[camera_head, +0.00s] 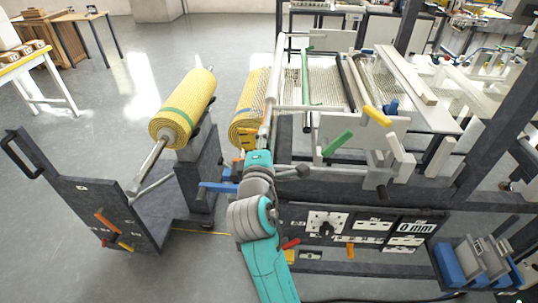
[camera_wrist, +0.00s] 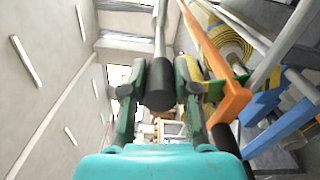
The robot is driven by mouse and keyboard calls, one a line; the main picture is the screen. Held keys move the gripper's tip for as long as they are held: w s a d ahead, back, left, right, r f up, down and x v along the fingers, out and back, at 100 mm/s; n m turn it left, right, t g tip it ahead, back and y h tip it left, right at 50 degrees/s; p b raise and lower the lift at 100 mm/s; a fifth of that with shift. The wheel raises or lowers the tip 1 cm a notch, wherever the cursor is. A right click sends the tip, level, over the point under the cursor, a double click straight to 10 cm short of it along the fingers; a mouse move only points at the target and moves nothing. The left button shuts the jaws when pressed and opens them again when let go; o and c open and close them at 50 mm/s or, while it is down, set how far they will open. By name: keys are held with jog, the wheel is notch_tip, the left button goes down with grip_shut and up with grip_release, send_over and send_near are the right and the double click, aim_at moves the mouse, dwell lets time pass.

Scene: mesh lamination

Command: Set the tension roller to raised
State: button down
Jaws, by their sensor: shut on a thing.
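In the wrist view my gripper (camera_wrist: 160,78) has its two dark green fingers closed around a black cylindrical knob (camera_wrist: 161,88). A pale rod (camera_wrist: 160,32) runs from the knob towards the top of the picture. In the head view my teal and grey wrist (camera_head: 258,163) is at the machine's near left corner, and it hides the fingers and the knob.
An orange bar (camera_wrist: 217,62) is close to the right of my gripper, with blue parts (camera_wrist: 282,128) beyond. A yellow mesh roll (camera_head: 185,108) sits on the dark stand at left. A control panel (camera_head: 345,232) is right of my arm. Open floor (camera_head: 60,110) lies left.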

jog(key=shift+r, duration=0.3)
jog(key=c, duration=0.9)
grip_release()
jog(key=shift+a+f, duration=0.1)
jog(key=shift+f, duration=0.1)
jog(key=shift+s, duration=0.1)
jog(key=s, duration=1.2)
jog(key=shift+a, duration=0.15)
jog(key=shift+w, duration=0.1)
